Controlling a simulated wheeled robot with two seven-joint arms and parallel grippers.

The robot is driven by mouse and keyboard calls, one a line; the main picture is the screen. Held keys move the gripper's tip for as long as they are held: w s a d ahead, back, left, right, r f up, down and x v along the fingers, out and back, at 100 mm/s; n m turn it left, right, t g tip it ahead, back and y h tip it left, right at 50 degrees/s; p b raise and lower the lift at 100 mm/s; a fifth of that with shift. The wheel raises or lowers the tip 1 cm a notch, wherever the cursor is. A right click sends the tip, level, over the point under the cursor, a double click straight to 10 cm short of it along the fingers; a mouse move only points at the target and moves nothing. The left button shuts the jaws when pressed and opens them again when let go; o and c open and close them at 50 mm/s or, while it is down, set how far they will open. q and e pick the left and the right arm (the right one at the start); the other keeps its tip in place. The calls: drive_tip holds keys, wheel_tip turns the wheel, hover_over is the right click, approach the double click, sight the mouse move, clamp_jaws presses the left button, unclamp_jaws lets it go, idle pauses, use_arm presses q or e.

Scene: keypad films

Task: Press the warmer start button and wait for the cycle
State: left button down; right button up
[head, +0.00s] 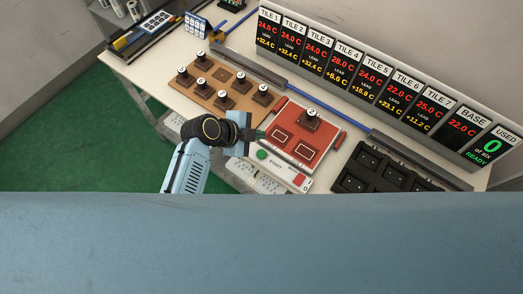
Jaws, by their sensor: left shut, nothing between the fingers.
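The warmer is a red plate (326,145) on the table, with a dark tile numbered 2 (309,121) at its back and two empty outlined slots in front. On its pale front strip are a round green button (262,154), lettering that looks like START, and a red switch (299,179). My left gripper (259,135) is shut and empty. Its tips are at the plate's left edge, just behind the green button in the picture; I cannot tell whether they touch anything. My right gripper is not in view.
A brown board (216,97) with several numbered tiles lies left of the warmer. A black tray (350,182) with dark blocks lies right. A display (375,75) behind shows temperatures, "0 of six" and "READY". A dark rail and blue bar run before it.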

sight(258, 152)
use_arm(q)
drive_tip(key=shift+f, duration=0.1)
wheel_tip(258, 152, down, 9)
drive_tip(key=b, duration=0.8)
idle(1.9)
drive_tip(key=shift+f+b, duration=0.3)
drive_tip(key=shift+f+b, duration=0.4)
drive_tip(key=shift+f, duration=0.05)
idle(0.5)
drive_tip(key=shift+r, duration=0.1)
drive_tip(key=shift+r+p, duration=0.8)
